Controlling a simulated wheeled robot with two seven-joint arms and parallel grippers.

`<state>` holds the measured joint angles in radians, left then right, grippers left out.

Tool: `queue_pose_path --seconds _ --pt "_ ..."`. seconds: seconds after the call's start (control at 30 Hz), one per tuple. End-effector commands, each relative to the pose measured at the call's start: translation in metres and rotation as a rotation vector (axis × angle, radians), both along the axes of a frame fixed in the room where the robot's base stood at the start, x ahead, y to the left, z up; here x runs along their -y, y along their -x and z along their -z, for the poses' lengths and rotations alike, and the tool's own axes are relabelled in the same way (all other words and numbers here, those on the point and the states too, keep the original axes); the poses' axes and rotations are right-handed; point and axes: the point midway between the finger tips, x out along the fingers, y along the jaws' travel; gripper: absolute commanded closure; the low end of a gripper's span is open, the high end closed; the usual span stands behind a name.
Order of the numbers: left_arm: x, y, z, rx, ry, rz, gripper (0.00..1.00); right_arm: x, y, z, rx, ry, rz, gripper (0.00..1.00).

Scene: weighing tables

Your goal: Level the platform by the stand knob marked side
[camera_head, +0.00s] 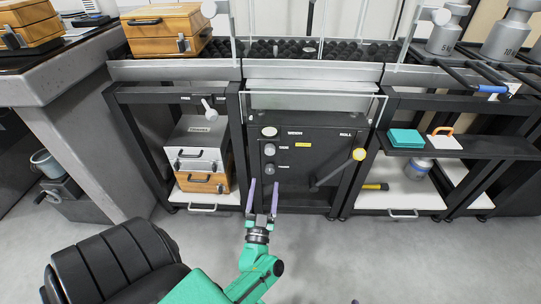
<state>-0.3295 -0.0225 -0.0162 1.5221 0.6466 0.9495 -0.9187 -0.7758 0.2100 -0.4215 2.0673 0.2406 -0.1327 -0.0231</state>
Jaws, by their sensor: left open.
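A black stand (310,160) with a panel is in the middle of the head view. On its left side are two round grey knobs, an upper knob (269,150) and a lower knob (269,170), each beside a small label too small to read. A pale round dial (269,131) sits above them. A platform (312,72) with a pale metal front edge and rows of black balls lies above the stand. My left gripper (262,198) is open and empty, its two purple fingers pointing at the stand below the knobs. At the bottom edge only a small purple tip shows, perhaps my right gripper (355,301).
A white lever (209,111) and cases (200,160) are in the left bay. A shelf (460,146) juts out on the right. A black chair (115,265) is front left; floor is clear front right.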

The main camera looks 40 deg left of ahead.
Motion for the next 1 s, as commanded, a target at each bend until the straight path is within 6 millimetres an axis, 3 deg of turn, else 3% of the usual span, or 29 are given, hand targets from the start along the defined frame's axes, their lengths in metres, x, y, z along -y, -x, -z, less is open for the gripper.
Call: queue_pose_path --seconds 0.2,0.4,0.73,0.77,0.93,1.0 --pt "-0.03 -0.048 -0.021 0.004 -0.002 0.001 0.26 0.0 0.0 0.014 0.01 -0.008 0.007 0.5" --pt "-0.049 -0.079 -0.036 0.0 -0.001 0.002 0.26 0.0 0.0 0.022 0.022 -0.015 0.016 0.5" --pt "-0.053 -0.086 -0.04 -0.003 0.001 0.004 0.26 -0.001 0.0 0.022 0.023 -0.019 0.018 0.5" --pt "-0.053 -0.086 -0.04 -0.003 0.001 0.004 0.34 -0.001 0.0 0.022 0.023 -0.019 0.018 0.5" --pt "-0.053 -0.086 -0.04 -0.003 0.001 0.004 0.99 -0.001 0.0 0.022 0.023 -0.019 0.018 0.5" --pt "-0.053 -0.086 -0.04 -0.003 0.001 0.004 1.0 -0.001 0.0 0.022 0.023 -0.019 0.018 0.5"
